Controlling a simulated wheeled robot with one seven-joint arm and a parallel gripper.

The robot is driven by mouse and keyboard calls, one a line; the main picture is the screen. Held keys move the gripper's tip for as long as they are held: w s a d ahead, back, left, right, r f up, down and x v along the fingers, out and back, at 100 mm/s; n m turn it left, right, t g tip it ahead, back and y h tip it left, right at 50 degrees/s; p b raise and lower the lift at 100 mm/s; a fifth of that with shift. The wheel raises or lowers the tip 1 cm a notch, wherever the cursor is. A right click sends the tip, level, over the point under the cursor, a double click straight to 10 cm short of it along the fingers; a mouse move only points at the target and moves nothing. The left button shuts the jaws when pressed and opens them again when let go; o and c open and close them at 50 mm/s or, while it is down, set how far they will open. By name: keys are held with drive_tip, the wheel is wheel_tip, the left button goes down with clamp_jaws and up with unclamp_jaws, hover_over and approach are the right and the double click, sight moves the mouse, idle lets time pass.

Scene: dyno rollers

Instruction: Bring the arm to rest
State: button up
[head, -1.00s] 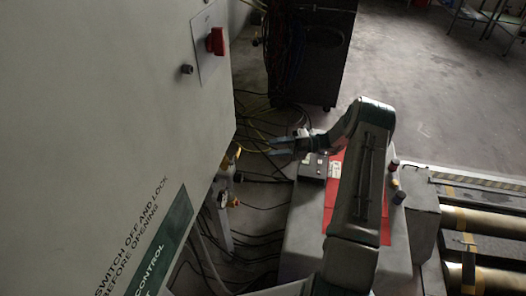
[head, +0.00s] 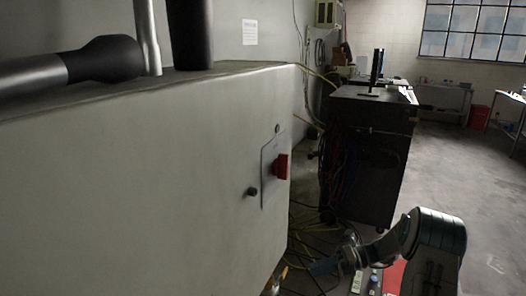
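My arm (head: 436,245) shows at the lower right of the head view, its upper link bent over and its wrist reaching left. My gripper (head: 322,267) is at the bottom of the view, pointing left, with bluish fingers in dim light. It is near the right end of the large pale cabinet and above the cable-strewn floor. No object shows in it. The gap between the fingers is too small and dark to tell.
The pale cabinet (head: 130,190) with a red switch (head: 282,167) fills the left. A dark wheeled cabinet (head: 375,130) carrying a monitor (head: 377,68) stands beyond my gripper. A red surface (head: 394,277) lies beneath my arm. Open floor (head: 460,170) lies at the right.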

drive_tip(key=s+a+r+n+g+h, duration=0.1)
drive_tip(key=s+a+r+n+h, duration=0.4)
drive_tip(key=s+r+n+h, duration=0.7)
drive_tip(key=s+d+r+n+t+h, duration=0.1)
drive_tip(key=s+n+t, duration=0.1)
drive_tip(key=s+n, duration=0.6)
drive_tip(key=s+d+r+n+t+h, duration=0.1)
drive_tip(key=s+r+n+t+h, duration=0.1)
drive_tip(key=s+n, duration=0.6)
drive_tip(key=shift+r+n+t, duration=0.3)
drive_tip(key=shift+n+t, duration=0.2)
drive_tip(key=shift+n, duration=1.2)
drive_tip(key=shift+s, duration=0.1)
